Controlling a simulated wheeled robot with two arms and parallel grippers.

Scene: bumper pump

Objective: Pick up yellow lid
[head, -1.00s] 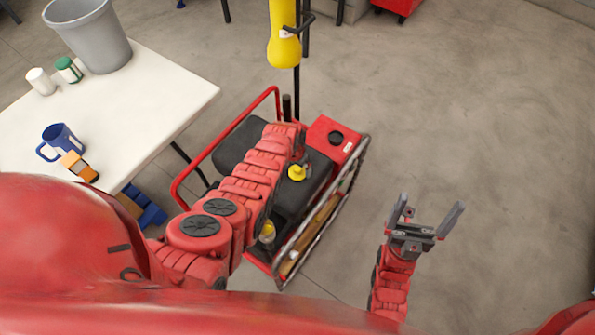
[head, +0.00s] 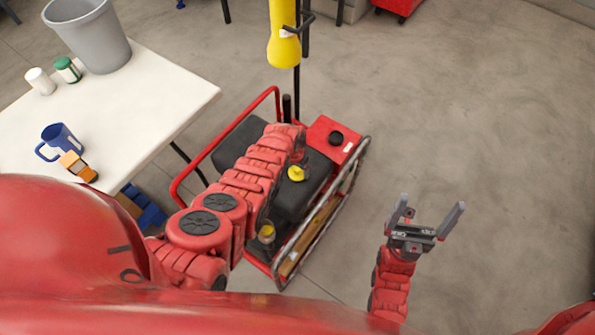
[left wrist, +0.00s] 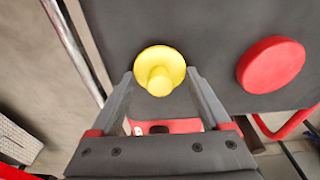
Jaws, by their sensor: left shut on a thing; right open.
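The yellow lid (head: 296,174) is a round disc with a knob, over the dark top of the red-framed cart (head: 330,165). In the left wrist view the lid (left wrist: 159,66) sits between the two fingertips of my left gripper (left wrist: 160,78), which is shut on it. I cannot tell whether the lid touches the surface below. In the head view my left gripper (head: 299,162) is partly hidden by its own arm. My right gripper (head: 427,220) is open and empty over the bare floor, right of the cart.
A red disc (left wrist: 270,65) lies on the dark surface beside the lid. A clear container with yellow in it (head: 267,232) is near the cart's front. A white table (head: 135,120) at left holds a grey bin (head: 88,38) and a blue mug (head: 60,140). The floor at right is clear.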

